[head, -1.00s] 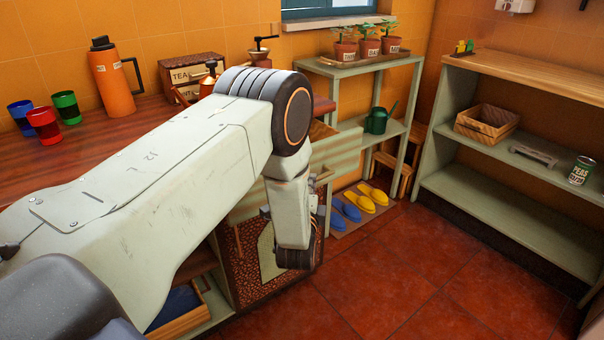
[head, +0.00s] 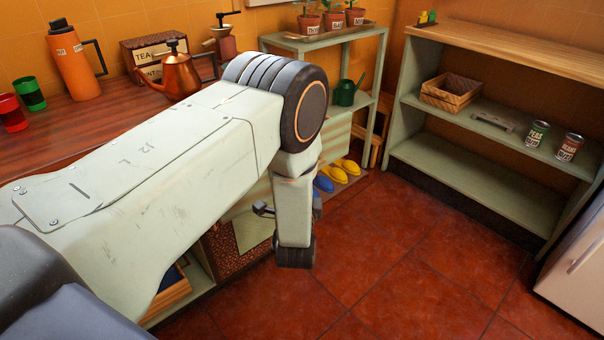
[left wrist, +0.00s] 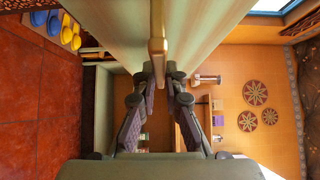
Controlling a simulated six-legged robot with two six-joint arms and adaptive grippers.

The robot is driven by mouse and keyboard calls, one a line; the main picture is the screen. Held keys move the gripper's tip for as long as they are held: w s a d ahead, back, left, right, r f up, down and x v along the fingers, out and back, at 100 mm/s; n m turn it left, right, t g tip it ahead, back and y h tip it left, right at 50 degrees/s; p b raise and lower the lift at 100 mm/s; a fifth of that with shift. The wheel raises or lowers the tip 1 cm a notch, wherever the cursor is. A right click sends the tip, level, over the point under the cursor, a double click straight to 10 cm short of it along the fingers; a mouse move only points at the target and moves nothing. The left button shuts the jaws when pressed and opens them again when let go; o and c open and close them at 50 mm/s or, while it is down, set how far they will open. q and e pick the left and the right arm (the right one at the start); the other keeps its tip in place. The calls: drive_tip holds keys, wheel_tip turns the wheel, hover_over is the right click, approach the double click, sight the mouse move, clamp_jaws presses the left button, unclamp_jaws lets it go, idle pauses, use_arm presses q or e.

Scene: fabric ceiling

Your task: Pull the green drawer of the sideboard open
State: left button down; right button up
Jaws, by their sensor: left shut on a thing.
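The sideboard (head: 70,132) has a red-brown top and runs along the left in the head view. My left arm covers most of its front there, so how far the drawer stands out cannot be told. In the left wrist view, the pale green drawer front (left wrist: 112,32) fills the top, with a slim brass-coloured handle (left wrist: 157,25) across its middle. My left gripper (left wrist: 158,72) is shut on the handle, its fingers on both sides of it. In the head view the gripper is mostly hidden behind my wrist. My right gripper is not in view.
A copper pot (head: 178,75), orange flask (head: 75,62) and cups stand on the sideboard. A green shelf (head: 345,42) with potted plants stands beyond, slippers (head: 345,168) below it. Another shelf unit (head: 480,180) stands at right, with a white appliance (head: 580,260). The red tiled floor (head: 420,250) is clear.

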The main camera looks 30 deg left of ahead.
use_arm(q)
drive_tip(key=c, duration=1.4)
unclamp_jaws()
drive_tip(key=v, duration=1.2)
drive_tip(key=shift+f, duration=0.1)
